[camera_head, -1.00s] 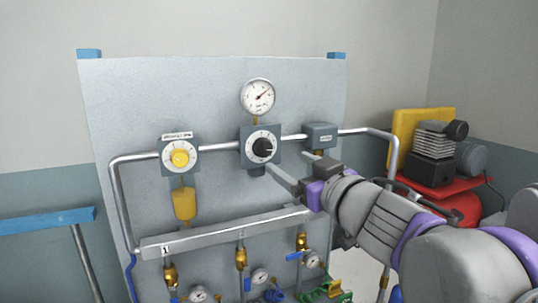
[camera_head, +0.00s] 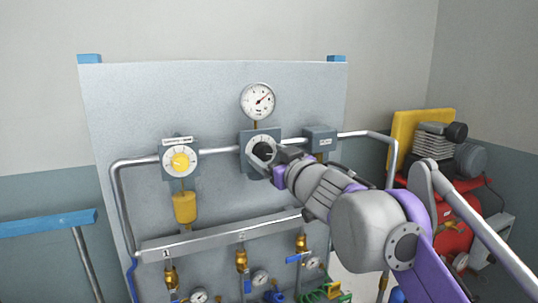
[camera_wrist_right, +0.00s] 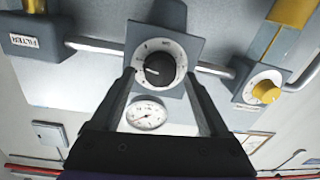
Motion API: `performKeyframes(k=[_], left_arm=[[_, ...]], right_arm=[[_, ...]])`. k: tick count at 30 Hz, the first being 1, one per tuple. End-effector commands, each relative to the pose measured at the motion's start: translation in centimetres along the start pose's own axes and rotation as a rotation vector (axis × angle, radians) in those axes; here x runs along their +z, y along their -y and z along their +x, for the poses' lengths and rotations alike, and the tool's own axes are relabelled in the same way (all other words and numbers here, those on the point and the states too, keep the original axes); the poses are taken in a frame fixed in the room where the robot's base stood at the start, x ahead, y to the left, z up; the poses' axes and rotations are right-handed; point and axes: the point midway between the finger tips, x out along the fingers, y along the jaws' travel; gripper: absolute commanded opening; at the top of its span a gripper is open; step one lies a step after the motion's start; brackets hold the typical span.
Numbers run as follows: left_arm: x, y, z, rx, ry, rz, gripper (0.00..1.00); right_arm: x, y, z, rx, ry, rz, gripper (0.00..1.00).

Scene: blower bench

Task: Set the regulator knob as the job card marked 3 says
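The regulator knob (camera_head: 263,152) is black with a white pointer, on a white dial in a grey housing on the upright panel. It also shows in the right wrist view (camera_wrist_right: 159,69), where the picture is upside down. My right gripper (camera_head: 271,163) is at the knob. In the right wrist view its fingers (camera_wrist_right: 158,77) are open, one on each side of the dial. Whether they touch the knob I cannot tell. The round gauge (camera_head: 258,101) above has a red needle. No readable card marked 3 shows. My left gripper is out of view.
A yellow knob (camera_head: 180,161) on a second dial is to the left, with a yellow bowl (camera_head: 185,208) below. A grey filter box (camera_head: 320,139) and pipes flank the regulator. A manifold bar (camera_head: 222,233) with valves runs below. A red compressor (camera_head: 455,222) stands right.

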Motion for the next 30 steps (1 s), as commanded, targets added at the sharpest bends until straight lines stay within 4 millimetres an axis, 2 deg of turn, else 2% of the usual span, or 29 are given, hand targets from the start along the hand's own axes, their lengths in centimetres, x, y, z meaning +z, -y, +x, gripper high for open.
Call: performKeyframes(k=[1, 2, 12, 23, 30], left_arm=[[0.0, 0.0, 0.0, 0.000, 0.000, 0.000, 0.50], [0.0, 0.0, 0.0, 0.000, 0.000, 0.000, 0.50], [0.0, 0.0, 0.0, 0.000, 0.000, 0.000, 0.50], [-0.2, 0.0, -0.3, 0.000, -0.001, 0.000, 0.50], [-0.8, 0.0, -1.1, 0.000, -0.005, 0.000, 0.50]], right_arm=[[0.0, 0.0, 0.0, 0.000, 0.000, 0.000, 0.69], [0.0, 0.0, 0.0, 0.000, 0.000, 0.000, 0.63], [0.0, 0.0, 0.0, 0.000, 0.000, 0.000, 0.02], [-0.1, 0.0, 0.0, 0.000, 0.002, -0.043, 0.00], [-0.2, 0.1, 0.0, -0.001, 0.010, -0.185, 0.00]])
